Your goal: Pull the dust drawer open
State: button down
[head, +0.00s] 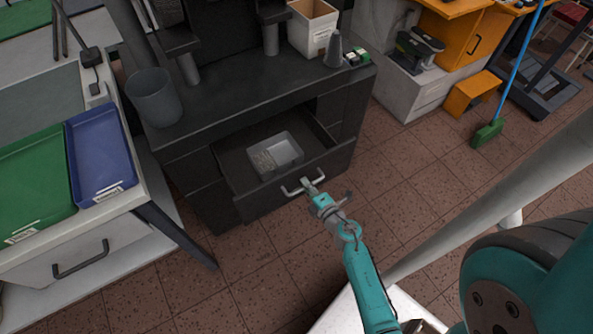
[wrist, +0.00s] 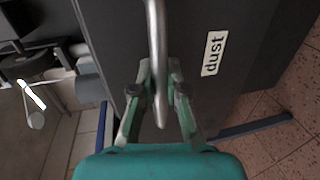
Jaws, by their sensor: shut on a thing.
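The dust drawer (head: 252,203) is a dark drawer in the black cabinet, and it stands pulled out, with its inside showing. A light tray with grey contents (head: 275,155) lies in it. Its front carries a white label reading "dust" (wrist: 214,53) in the wrist view. The pale bar handle (head: 291,189) is on the drawer front; it also shows in the wrist view (wrist: 155,40), running between my fingers. My gripper (head: 311,184) is shut on the handle, with one finger on each side in the wrist view (wrist: 160,90).
A blue tray (head: 100,152) and a green tray (head: 35,180) lie on the bench at left, whose leg stands near the cabinet. A dark bin (head: 154,97) and a white box (head: 311,28) stand on the cabinet top. The tiled floor before the drawer is clear. A green broom (head: 488,132) stands at right.

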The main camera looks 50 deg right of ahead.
jog(key=f+v, duration=0.1)
jog(key=v, duration=0.5)
jog(key=shift+s+a+f, duration=0.15)
jog(key=shift+s+f, duration=0.05)
jog(key=shift+s, duration=0.35)
jog(key=c, duration=1.2)
grip_release()
